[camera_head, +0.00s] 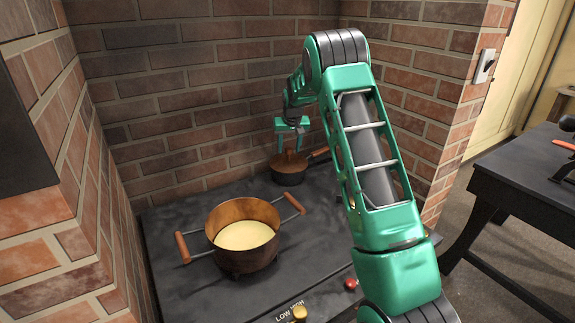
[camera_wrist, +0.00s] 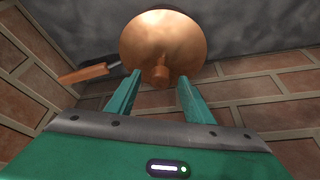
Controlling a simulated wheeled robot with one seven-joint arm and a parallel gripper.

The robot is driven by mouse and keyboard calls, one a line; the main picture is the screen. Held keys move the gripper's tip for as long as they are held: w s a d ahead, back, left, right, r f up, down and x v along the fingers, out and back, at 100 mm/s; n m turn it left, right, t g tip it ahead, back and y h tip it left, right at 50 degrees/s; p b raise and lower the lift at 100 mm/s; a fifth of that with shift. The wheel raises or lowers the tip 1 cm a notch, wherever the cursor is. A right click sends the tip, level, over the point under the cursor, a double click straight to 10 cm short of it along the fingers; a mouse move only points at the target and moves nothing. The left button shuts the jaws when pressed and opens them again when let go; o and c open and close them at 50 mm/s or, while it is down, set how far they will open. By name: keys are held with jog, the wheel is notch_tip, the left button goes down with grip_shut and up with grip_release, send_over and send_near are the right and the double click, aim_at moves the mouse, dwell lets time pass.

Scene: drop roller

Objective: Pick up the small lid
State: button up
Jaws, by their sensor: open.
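The small lid is a round copper disc with a knob on top. In the wrist view the lid (camera_wrist: 165,42) lies beyond my fingertips, its knob (camera_wrist: 161,72) in line with the gap between the fingers. In the head view the lid (camera_head: 290,160) covers a small dark saucepan (camera_head: 289,177) at the back of the stove. My gripper (camera_wrist: 158,85) is open with nothing between its fingers. In the head view my gripper (camera_head: 290,145) points down just above the lid. I cannot tell whether the fingers touch the knob.
A large copper pot (camera_head: 242,208) with pale contents stands on the dark stove top (camera_head: 190,285), front left of the saucepan. The saucepan's wooden handle (camera_head: 320,152) points right; it also shows in the wrist view (camera_wrist: 83,74). Brick walls (camera_head: 200,95) close in behind and left.

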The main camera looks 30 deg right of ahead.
grip_shut()
jog(key=shift+r, duration=0.1)
